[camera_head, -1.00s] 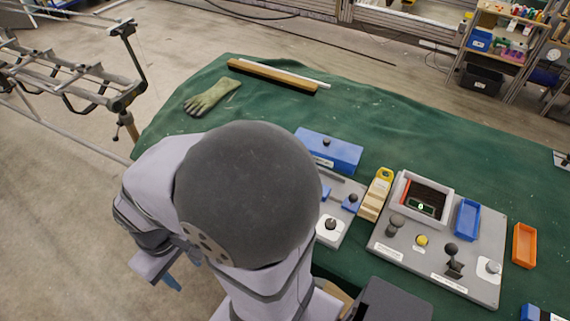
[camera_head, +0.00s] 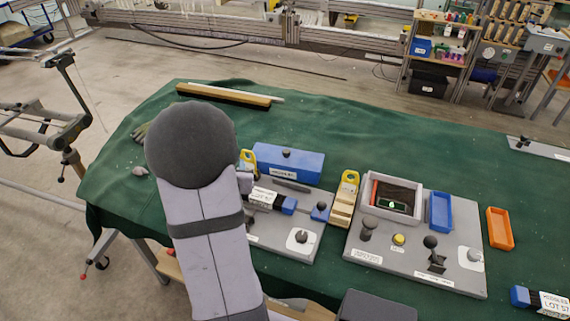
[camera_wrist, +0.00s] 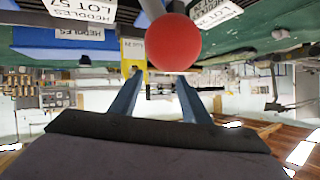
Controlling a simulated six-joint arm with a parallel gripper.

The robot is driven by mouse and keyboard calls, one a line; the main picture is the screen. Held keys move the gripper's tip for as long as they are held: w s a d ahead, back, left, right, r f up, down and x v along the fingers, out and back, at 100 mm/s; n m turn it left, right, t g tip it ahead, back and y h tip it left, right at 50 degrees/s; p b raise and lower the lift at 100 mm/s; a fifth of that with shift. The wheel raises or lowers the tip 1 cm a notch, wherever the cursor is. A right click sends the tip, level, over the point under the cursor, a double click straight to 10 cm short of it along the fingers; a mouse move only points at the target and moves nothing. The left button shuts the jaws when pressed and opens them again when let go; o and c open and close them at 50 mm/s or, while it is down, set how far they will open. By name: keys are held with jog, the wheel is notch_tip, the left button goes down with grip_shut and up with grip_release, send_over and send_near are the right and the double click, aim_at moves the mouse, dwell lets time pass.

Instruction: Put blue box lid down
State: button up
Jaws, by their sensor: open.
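A long blue box (camera_head: 300,170) with a label on its front stands at the back of the grey fixture board. Its blue top, the lid (camera_head: 305,158), has a black knob and looks seated on the box; a small gap cannot be ruled out. In the wrist view, which looks upside down, a blue labelled body (camera_wrist: 60,37) shows at upper left. My gripper (camera_wrist: 160,84) has its two fingers apart with nothing seen between the tips. In the head view my arm hides the fingers. A red ball (camera_wrist: 173,42) is close in front of the wrist camera.
A yellow-and-wood holder (camera_head: 345,200) stands right of the blue box. Farther right is a grey panel (camera_head: 375,245) with knobs, a framed dark tray (camera_head: 372,181) and a blue bin (camera_head: 440,212). An orange bin (camera_head: 499,228) lies beyond.

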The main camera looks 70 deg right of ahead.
jog(key=s+d+m+g+h, duration=0.2)
jog(key=s+d+m+h, duration=0.1)
jog(key=s+d, duration=0.4)
jog(key=n+g+b, duration=0.1)
jog(key=n+b, duration=0.1)
jog(key=b, duration=0.1)
send_near(286, 153)
jog(key=shift+w+d+f, duration=0.2)
jog(key=shift+d+f, duration=0.2)
jog(key=shift+d, duration=0.05)
jog(key=shift+x, duration=1.05)
jog(key=shift+d+p, duration=0.55)
jog(key=shift+p+x, duration=0.55)
jog(key=shift+x, duration=1.55)
jog(key=shift+r, duration=0.1)
grip_shut()
